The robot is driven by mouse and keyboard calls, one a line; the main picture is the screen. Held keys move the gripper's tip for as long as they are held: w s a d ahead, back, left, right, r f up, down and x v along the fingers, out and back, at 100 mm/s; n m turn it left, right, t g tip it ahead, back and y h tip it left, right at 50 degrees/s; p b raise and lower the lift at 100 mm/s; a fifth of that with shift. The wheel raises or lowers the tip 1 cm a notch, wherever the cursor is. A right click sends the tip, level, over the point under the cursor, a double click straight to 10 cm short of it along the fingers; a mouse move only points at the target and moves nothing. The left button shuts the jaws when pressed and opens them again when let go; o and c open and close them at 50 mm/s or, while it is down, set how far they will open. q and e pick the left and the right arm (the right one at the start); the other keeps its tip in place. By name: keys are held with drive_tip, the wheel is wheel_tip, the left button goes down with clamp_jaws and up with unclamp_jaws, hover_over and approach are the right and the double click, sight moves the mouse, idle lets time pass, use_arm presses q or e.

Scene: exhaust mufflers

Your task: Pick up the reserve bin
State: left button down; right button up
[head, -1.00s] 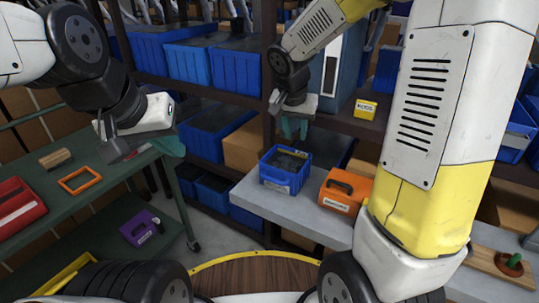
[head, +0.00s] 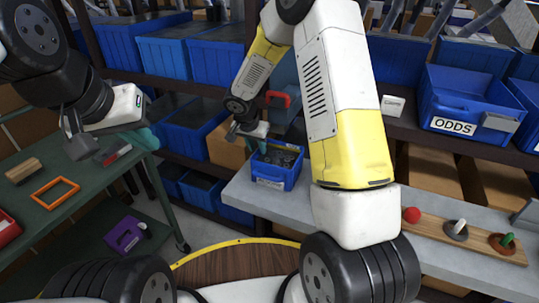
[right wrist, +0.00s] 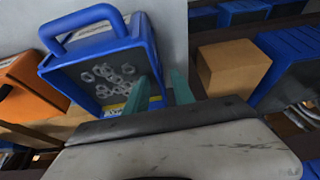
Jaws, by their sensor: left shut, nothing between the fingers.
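A blue bin (head: 277,168) with a raised handle stands on the grey table. Its front label is too small to read, so I cannot confirm it is the reserve bin. In the right wrist view the bin (right wrist: 75,72) holds several small metal rings. My right gripper (head: 256,144) is at the bin's left back side in the head view. In the right wrist view its teal fingers (right wrist: 168,88) are apart, near the bin's side wall; I cannot tell whether they touch it. My left gripper (head: 148,138) is shut and empty above the green bench.
An orange box (right wrist: 32,80) stands beside the bin, hidden behind my arm in the head view. A blue ODDS bin (head: 462,103) sits on the shelf at right. The green bench (head: 88,167) holds an orange frame (head: 55,192). A wooden peg board (head: 465,236) lies right.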

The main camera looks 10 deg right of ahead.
sight(260, 155)
drive_tip(key=x, duration=0.5)
drive_tip(key=shift+s, duration=0.1)
drive_tip(key=shift+f, duration=0.3)
idle(0.4)
drive_tip(key=shift+c, duration=0.4)
clamp_jaws()
idle(0.9)
